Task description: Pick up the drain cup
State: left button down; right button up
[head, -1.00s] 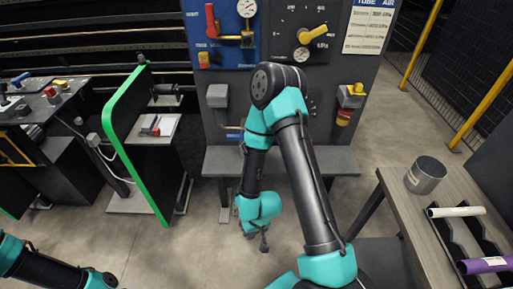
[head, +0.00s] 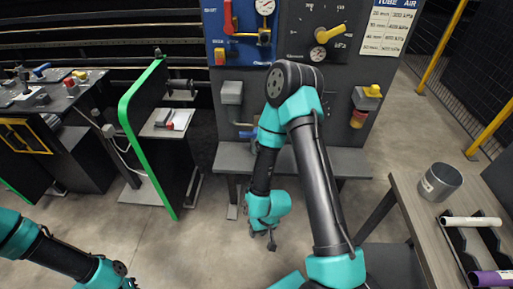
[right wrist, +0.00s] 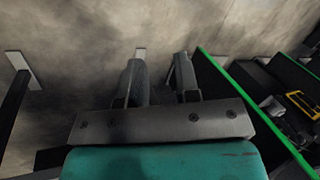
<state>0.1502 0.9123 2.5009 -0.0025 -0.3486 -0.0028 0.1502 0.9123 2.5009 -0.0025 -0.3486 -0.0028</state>
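The drain cup appears to be the grey metal cup (head: 440,182), standing upright on the table at the right in the head view. My right gripper (head: 271,242) hangs over the floor in front of the grey bench, well left of the cup and apart from it. In the right wrist view its two fingers (right wrist: 157,78) stand apart with nothing between them, and the cup does not show there. My left arm is at the lower left of the head view; its gripper is out of the picture.
The right table (head: 412,205) also bears a dark rack with a white tube (head: 472,222) and a purple tube (head: 492,278). A panel with a gauge and yellow handle (head: 330,34) stands behind the grey bench (head: 350,162). A green-edged partition (head: 150,140) stands left. Floor between is clear.

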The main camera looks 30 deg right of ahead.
jog(key=o, duration=1.1)
jog(key=shift+d, duration=0.1)
